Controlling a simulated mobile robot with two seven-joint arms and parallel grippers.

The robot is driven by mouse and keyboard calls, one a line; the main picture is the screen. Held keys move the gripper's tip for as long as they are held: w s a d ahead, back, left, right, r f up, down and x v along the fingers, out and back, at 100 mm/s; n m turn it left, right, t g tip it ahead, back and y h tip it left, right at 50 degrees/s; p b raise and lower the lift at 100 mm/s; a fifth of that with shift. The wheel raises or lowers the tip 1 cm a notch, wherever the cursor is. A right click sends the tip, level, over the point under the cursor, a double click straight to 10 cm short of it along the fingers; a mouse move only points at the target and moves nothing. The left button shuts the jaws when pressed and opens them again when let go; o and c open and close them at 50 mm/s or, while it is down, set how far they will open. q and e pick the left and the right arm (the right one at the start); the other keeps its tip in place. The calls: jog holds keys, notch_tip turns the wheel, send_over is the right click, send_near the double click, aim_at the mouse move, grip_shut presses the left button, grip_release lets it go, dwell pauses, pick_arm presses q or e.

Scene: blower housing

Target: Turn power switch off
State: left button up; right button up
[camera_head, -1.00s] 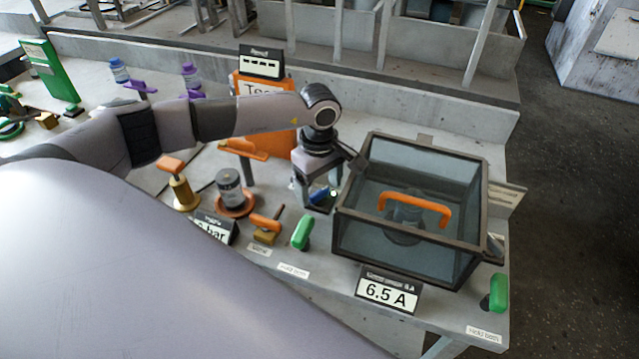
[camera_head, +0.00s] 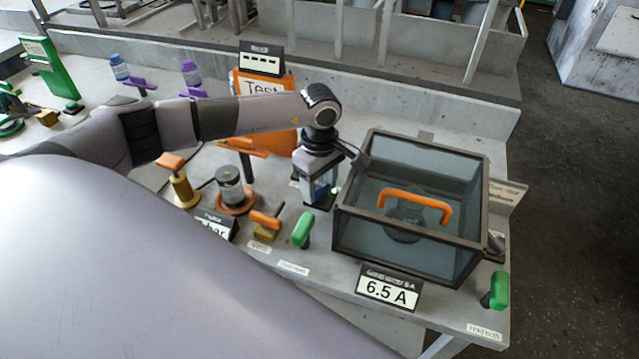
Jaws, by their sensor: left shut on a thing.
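My left gripper (camera_head: 320,196) points down at the bench, just left of the clear box. A small pale spot shows beside the right finger. My right gripper is not in view.
The dark-framed clear box (camera_head: 455,236) with an orange handle (camera_head: 415,200) stands close right of the gripper. Green handles (camera_head: 302,230) (camera_head: 499,290), a 6.5 A display (camera_head: 388,289) and an orange-topped valve (camera_head: 265,225) stand in front. An orange Test panel (camera_head: 283,138) stands behind.

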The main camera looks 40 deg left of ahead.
aim_at(319, 189)
pick_arm(q)
jog(key=n+b, duration=0.1)
jog(key=n, duration=0.4)
jog(key=n+b, duration=0.1)
jog(key=n, duration=0.4)
jog(key=shift+n, duration=0.4)
dwell(0.4)
jog(key=o, duration=1)
jog(key=shift+o, duration=0.2)
jog(key=shift+r, duration=0.15)
notch_tip(319, 189, up, 7)
jog(key=shift+b, duration=0.4)
jog(key=shift+s, duration=0.1)
